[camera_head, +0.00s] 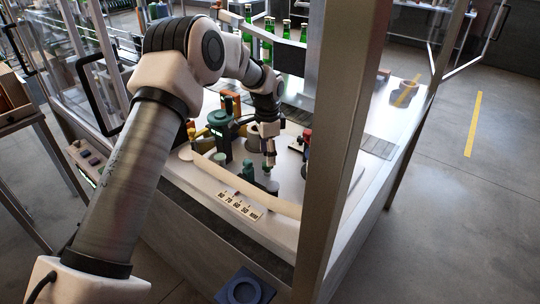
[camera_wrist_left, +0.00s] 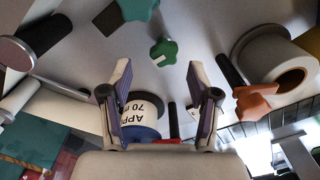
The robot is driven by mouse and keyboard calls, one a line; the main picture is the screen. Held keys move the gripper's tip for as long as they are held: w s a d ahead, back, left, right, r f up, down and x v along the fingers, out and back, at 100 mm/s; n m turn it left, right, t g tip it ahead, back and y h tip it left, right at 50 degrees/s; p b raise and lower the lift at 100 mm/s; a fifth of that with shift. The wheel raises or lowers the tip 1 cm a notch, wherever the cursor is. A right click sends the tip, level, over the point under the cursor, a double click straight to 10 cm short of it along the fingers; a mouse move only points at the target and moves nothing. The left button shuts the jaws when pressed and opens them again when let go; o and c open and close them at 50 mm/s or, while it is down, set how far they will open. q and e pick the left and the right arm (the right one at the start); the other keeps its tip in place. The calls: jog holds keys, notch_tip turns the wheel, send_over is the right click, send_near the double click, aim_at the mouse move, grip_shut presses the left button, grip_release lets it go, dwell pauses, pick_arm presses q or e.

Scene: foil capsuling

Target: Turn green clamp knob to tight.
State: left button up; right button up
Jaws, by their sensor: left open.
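The green clamp knob (camera_wrist_left: 163,50) is a small star-shaped knob with a white mark on top. In the left wrist view it lies just beyond the fingertips, roughly midway between them, with no visible contact. My left gripper (camera_wrist_left: 158,72) is open and empty. In the head view the left gripper (camera_head: 270,160) points down over the machine's table, and the small green knob (camera_head: 266,169) shows right below its tips, partly hidden. A larger teal star knob (camera_wrist_left: 139,8) is cut off at the wrist view's top edge. My right gripper is not in view.
A round container labelled "APP… 70 m…" (camera_wrist_left: 143,112) shows behind the fingers. An orange knob (camera_wrist_left: 255,102) and a pale roll (camera_wrist_left: 280,62) are to the right. A green post (camera_head: 220,135) stands left of the gripper. A metal frame post (camera_head: 340,130) rises to the right.

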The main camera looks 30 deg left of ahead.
aim_at(267, 167)
pick_arm(q)
jog(key=f, duration=0.2)
jog(key=w+f, duration=0.1)
jog(key=f, duration=0.1)
jog(key=shift+w+a+f, duration=0.1)
jog(key=shift+w+f, duration=0.05)
jog(key=shift+w, duration=0.05)
jog(key=shift+s, duration=0.15)
jog(key=shift+s+r, duration=0.2)
jog(key=shift+r, duration=0.1)
jog(key=c, duration=0.4)
jog(key=shift+s, duration=0.1)
jog(key=c, duration=0.5)
jog(key=shift+c, duration=1.3)
jog(key=shift+f, duration=0.1)
